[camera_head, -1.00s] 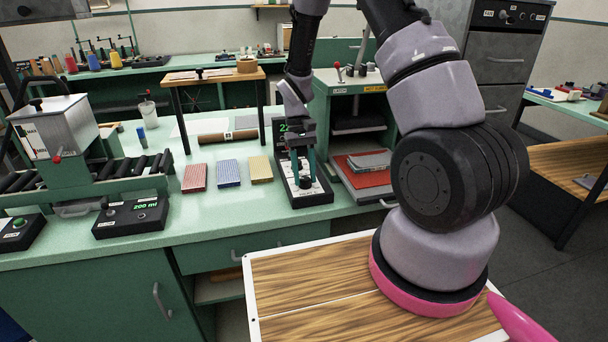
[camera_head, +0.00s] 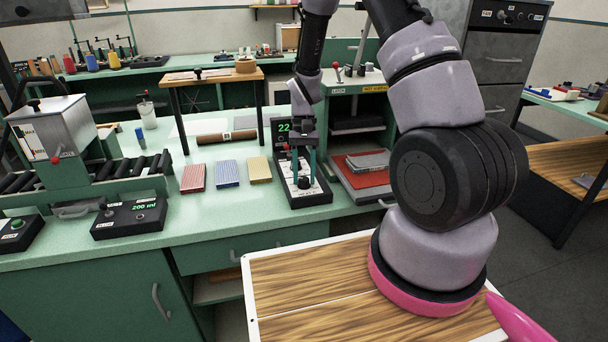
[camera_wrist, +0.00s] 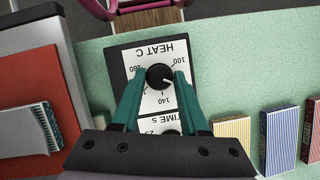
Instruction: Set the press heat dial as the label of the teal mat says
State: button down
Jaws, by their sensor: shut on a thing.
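The press control box (camera_head: 311,200) stands on the green bench, with a white dial plate and a green readout (camera_head: 283,127) partly hidden behind my gripper; "22" shows. My gripper (camera_head: 305,178) points down over it, its teal fingers either side of the black heat dial (camera_wrist: 160,76), shut on it. The knob's white mark points between 100 and 140. A TIME S scale lies partly hidden under my gripper. I cannot make out a teal mat or its label.
Red (camera_head: 194,177), blue (camera_head: 228,173) and yellow (camera_head: 260,169) striped blocks lie left of the box. A red pad (camera_head: 368,178) with grey pieces lies right of it. Another control box (camera_head: 130,219) reading 200 ml sits at left. The bench front is clear.

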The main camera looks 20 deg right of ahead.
jog(key=shift+c, duration=2.2)
grip_release()
jog(key=v, duration=1)
jog(key=shift+w+r, duration=0.2)
jog(key=shift+r, duration=0.1)
jog(key=s+d+r+t, duration=0.1)
jog(key=s+r+t, duration=0.2)
jog(key=r, duration=0.6)
jog(key=s+d+r+t, duration=0.1)
jog(key=s+r+t, duration=0.15)
jog(key=r, duration=0.65)
jog(key=s+d+r+t, duration=0.1)
jog(key=s+r+t, duration=0.2)
jog(key=s, duration=0.4)
jog(key=s+d+r+m+t, duration=0.1)
jog(key=s+r+t, duration=0.2)
jog(key=s+r, duration=0.3)
jog(key=shift+s+d+r+y, duration=0.2)
jog(key=shift+s+d+y, duration=0.1)
jog(key=shift+s+y, duration=0.1)
